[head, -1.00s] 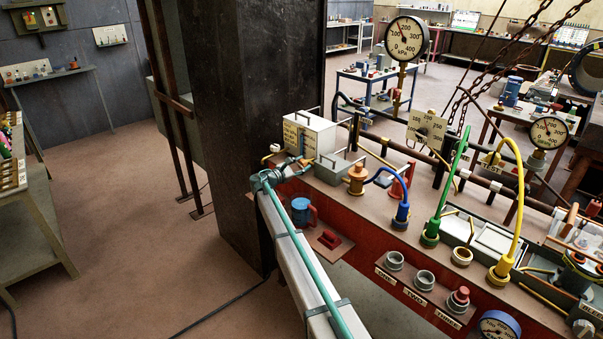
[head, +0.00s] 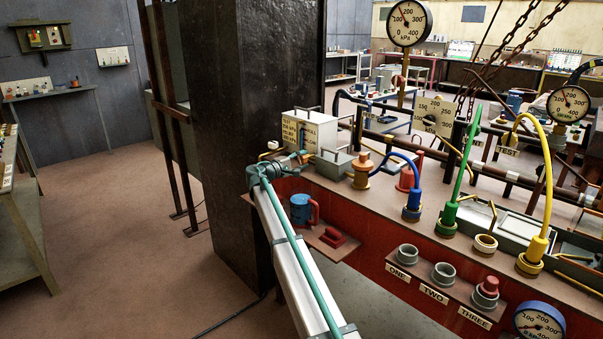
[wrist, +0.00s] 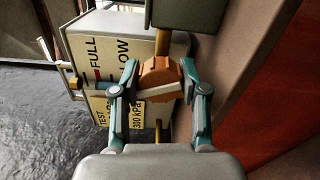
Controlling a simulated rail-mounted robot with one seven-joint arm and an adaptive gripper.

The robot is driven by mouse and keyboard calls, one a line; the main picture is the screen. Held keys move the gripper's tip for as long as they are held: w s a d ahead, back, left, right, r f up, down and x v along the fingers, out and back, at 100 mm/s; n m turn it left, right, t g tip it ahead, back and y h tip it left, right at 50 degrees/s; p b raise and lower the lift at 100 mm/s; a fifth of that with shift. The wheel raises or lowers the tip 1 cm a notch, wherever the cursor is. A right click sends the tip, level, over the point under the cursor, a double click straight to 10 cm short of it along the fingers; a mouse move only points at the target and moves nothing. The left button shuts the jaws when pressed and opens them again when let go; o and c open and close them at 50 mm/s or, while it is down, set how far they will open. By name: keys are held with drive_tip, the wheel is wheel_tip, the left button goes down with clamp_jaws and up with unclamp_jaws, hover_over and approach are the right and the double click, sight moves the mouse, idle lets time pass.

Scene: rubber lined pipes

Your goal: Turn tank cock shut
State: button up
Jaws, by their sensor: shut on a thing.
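The tank (head: 308,130) is a cream box with printed labels and a handle on top, standing at the rear left end of the red bench. Its FULL, LOW and 300 kPa labels show in the wrist view (wrist: 105,45). The tank cock (wrist: 158,72), an orange round body with a cream bar across it, sits on a brass pipe beside the tank. My gripper (wrist: 159,80) has its two teal fingers on either side of the cock and is shut on it. In the head view my gripper (head: 292,160) is at the tank's foot, and the cock is hard to make out.
A grey-green lidded box (head: 337,163) stands right beside the tank. A dark column (head: 240,110) stands close behind my arm. A blue mug (head: 303,208) sits on a low front shelf.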

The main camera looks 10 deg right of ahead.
drive_tip(key=m+b, duration=0.1)
drive_tip(key=b, duration=0.1)
drive_tip(key=m+b, duration=0.2)
drive_tip(key=shift+f, duration=0.3)
drive_tip(key=shift+r+m+b, duration=0.15)
drive_tip(key=shift+m+b, duration=0.7)
drive_tip(key=shift+m, duration=0.05)
drive_tip(key=shift+r, duration=0.1)
drive_tip(key=o, duration=1.1)
drive_tip(key=shift+o, duration=0.2)
drive_tip(key=v, duration=1.2)
